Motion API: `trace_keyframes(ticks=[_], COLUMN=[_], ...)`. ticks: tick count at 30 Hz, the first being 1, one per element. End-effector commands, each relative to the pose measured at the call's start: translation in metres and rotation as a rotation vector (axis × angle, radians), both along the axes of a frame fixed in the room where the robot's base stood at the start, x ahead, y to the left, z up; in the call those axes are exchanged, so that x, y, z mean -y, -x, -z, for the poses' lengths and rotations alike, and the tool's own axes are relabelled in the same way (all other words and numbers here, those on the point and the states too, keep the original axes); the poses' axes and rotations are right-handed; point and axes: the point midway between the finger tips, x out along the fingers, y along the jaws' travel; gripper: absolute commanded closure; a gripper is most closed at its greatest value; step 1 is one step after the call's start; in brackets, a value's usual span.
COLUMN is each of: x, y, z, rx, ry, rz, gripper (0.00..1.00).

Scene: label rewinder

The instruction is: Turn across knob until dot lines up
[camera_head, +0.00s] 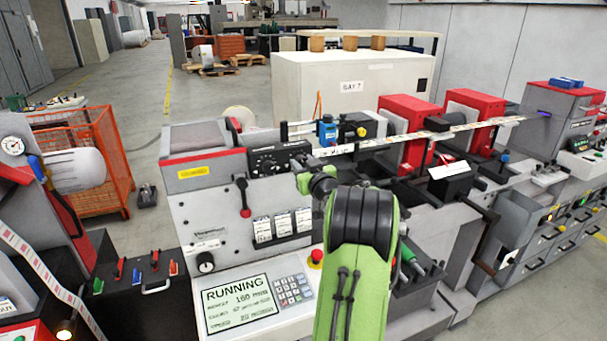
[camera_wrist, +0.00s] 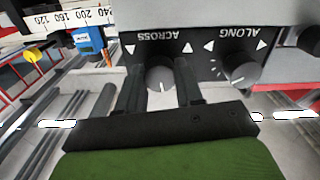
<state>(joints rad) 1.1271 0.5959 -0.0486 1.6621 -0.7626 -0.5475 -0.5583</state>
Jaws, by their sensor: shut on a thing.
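The across knob (camera_wrist: 160,79) is a round grey knob on a black panel (camera_wrist: 205,50), under the upside-down word ACROSS in the wrist view. A short white line marks its near side. My gripper (camera_wrist: 160,84) has one finger on each side of the knob and is shut on it. No dot beside the knob can be made out; the fingers cover part of its surroundings. In the head view the panel (camera_head: 268,161) sits on the grey machine, and my gripper (camera_head: 303,172) reaches its right part, where the grasped knob is hidden.
The along knob (camera_wrist: 243,73) is close to the right finger in the wrist view. A numbered scale (camera_wrist: 75,18) and a blue block (camera_wrist: 88,40) are at left.

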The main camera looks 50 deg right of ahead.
Motion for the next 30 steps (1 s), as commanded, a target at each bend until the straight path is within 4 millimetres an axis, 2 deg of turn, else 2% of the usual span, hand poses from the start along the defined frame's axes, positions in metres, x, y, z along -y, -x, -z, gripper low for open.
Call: trace_keyframes(ticks=[1,7,21,30], x=[-0.0007,-0.0008,-0.0005,0.0002], y=[-0.0005,-0.0003,-0.0005,-0.0002], z=[0.0072,0.0090,0.0058,0.0040], rx=[-0.009,-0.099,-0.323,-0.421], ry=[0.041,0.194,0.557,0.714], rz=[-0.001,-0.001,-0.001,-0.003], gripper=[0.95,0.95,0.95,0.95])
